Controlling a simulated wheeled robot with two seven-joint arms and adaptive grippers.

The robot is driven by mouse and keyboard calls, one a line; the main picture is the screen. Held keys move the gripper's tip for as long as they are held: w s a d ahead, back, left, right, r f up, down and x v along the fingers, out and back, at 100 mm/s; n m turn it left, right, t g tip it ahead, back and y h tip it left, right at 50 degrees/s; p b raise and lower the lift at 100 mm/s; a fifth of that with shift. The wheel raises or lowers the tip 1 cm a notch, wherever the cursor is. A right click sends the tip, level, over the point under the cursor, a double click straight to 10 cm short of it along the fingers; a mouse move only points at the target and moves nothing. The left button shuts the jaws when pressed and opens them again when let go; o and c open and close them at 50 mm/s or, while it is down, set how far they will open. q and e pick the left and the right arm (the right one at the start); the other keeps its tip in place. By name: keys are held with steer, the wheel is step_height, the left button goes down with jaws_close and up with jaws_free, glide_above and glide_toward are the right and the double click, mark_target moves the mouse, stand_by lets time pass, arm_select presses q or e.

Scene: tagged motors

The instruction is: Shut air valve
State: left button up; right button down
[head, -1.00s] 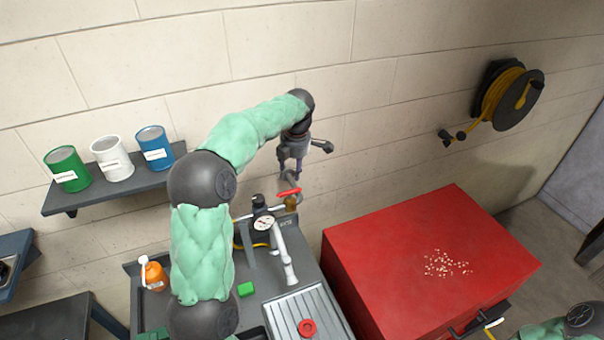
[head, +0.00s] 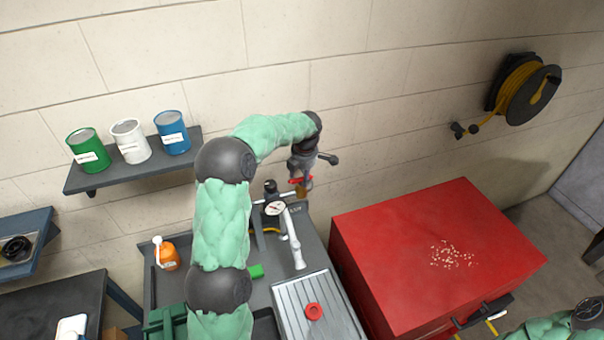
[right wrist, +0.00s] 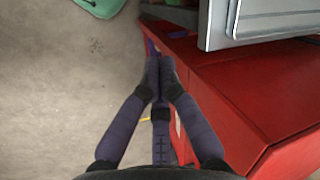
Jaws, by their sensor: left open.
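The air valve has a red lever handle (head: 298,180) on a brass body (head: 304,191), beside a round pressure gauge (head: 275,208) at the back of the grey bench. My left gripper (head: 302,174) is open, pointing down right at the red handle. Its fingers partly cover the handle; whether they touch it I cannot tell. The handle appears to lie roughly crosswise over the brass body. My right gripper (right wrist: 160,68) has its fingertips together with nothing seen between them, near the red cabinet's side.
A red cabinet (head: 400,230) stands right of the bench. Wall shelf (head: 110,178) holds cans.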

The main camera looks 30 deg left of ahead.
arm_select(q)
steer(key=shift+s, duration=0.1)
jaws_close()
